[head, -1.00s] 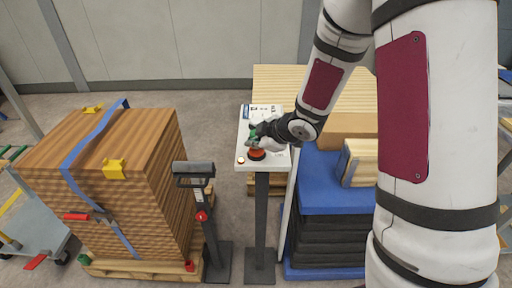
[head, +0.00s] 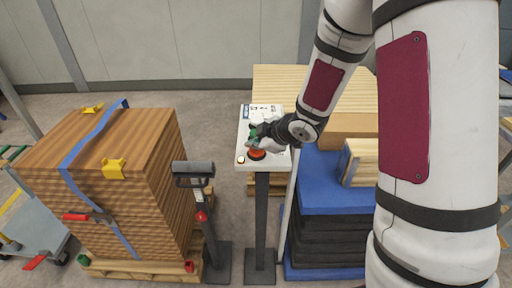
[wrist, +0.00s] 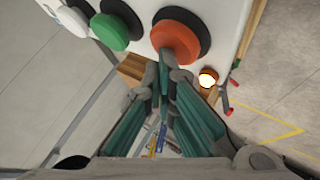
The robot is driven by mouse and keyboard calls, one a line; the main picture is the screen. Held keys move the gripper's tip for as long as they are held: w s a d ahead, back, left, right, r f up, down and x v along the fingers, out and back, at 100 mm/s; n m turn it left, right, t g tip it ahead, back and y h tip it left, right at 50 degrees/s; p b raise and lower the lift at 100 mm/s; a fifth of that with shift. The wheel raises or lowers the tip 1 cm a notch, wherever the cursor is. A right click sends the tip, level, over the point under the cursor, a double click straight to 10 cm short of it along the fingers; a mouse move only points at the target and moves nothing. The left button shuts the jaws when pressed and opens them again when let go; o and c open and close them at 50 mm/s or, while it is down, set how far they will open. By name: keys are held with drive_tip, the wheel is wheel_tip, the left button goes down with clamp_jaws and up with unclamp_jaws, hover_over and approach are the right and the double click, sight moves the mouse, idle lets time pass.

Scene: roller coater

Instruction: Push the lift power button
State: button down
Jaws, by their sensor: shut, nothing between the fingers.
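The control panel (head: 244,145) is a white box top on a dark post. In the wrist view it carries a white button (wrist: 70,20), a green button (wrist: 110,30), a large orange-red button (wrist: 176,42) and a small glowing button or lamp (wrist: 208,77). In the head view the red button (head: 257,155) and the small light one (head: 241,160) show near the panel's front edge. My gripper (wrist: 166,68) is shut and empty, its tips at the lower edge of the orange-red button. I cannot tell whether they touch it. No label is readable.
A strapped wood stack (head: 130,150) on a pallet stands left of the panel. A dark stand with a handle (head: 194,170) is close beside the post. Blue-topped black stacks (head: 325,190) and pale boards (head: 290,85) lie to the right and behind. Grey floor is bare behind the stack.

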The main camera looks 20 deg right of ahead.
sight(255, 152)
drive_tip(key=shift+s+f, duration=0.2)
drive_tip(key=shift+f, duration=0.3)
drive_tip(key=shift+s+r+p, duration=0.1)
drive_tip(key=shift+r+p, duration=0.15)
drive_tip(key=shift+p, duration=0.1)
drive_tip(key=shift+r, duration=0.1)
wheel_tip(255, 152, up, 6)
drive_tip(key=p, duration=0.5)
drive_tip(key=shift+p, duration=0.3)
drive_tip(key=shift+w+r, duration=0.15)
drive_tip(key=shift+w, duration=0.1)
